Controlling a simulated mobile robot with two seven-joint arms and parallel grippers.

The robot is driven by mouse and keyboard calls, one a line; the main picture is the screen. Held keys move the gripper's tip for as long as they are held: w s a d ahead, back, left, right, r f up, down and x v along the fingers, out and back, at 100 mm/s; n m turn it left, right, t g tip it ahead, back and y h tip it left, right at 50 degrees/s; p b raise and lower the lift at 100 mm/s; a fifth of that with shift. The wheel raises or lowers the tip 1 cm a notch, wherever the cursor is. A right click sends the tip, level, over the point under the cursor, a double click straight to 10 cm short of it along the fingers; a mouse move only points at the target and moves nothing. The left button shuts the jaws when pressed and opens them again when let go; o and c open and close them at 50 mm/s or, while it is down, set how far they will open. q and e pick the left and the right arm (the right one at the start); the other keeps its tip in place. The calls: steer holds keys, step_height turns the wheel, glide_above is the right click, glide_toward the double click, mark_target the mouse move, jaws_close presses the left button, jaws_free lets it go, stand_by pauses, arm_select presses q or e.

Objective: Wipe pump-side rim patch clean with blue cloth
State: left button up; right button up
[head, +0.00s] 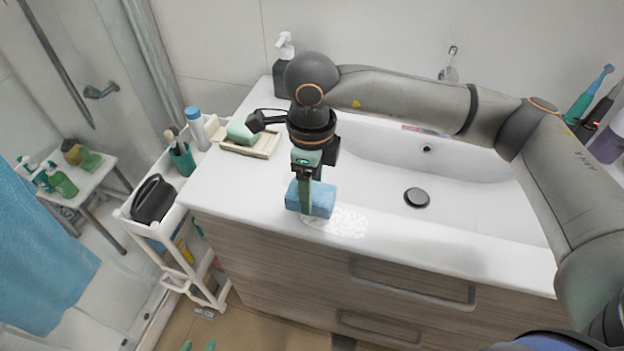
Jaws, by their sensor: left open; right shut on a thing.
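The blue cloth (322,201) is a folded block at the front rim of the white sink. My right gripper (306,205), on the arm coming in from the right, points down and is shut on the cloth. A whitish speckled patch (345,222) lies on the front rim, and the cloth is over or against its left end; part of the patch may be hidden under it. The dark pump bottle (283,80) with a white head stands at the back left corner, partly behind my arm. My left gripper (198,346) shows only its two green fingertips at the bottom edge, apart and empty.
A soap dish (262,148) with a green bar sits on the left rim, close to my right wrist. The basin with its dark drain (417,198) is empty. A white cart (165,222) with toiletries stands left of the cabinet. Toothbrushes (590,92) stand at the right.

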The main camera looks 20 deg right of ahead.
step_height(320, 180, down, 3)
steer(key=shift+r+b, duration=0.2)
steer(key=shift+b, duration=0.3)
steer(key=s+d, duration=0.1)
steer(key=d, duration=0.1)
steer(key=s+d+b, duration=0.1)
steer(key=s+d, duration=0.2)
steer(key=d, duration=0.1)
steer(key=shift+s+d+r, duration=0.15)
steer(key=shift+s+d, duration=0.05)
steer(key=shift+d, duration=0.05)
steer(key=shift+s+d+b, duration=0.45)
steer(key=shift+s+d, duration=0.05)
steer(key=shift+d, duration=0.25)
steer(key=shift+f+b, duration=0.85)
steer(key=shift+b, duration=0.15)
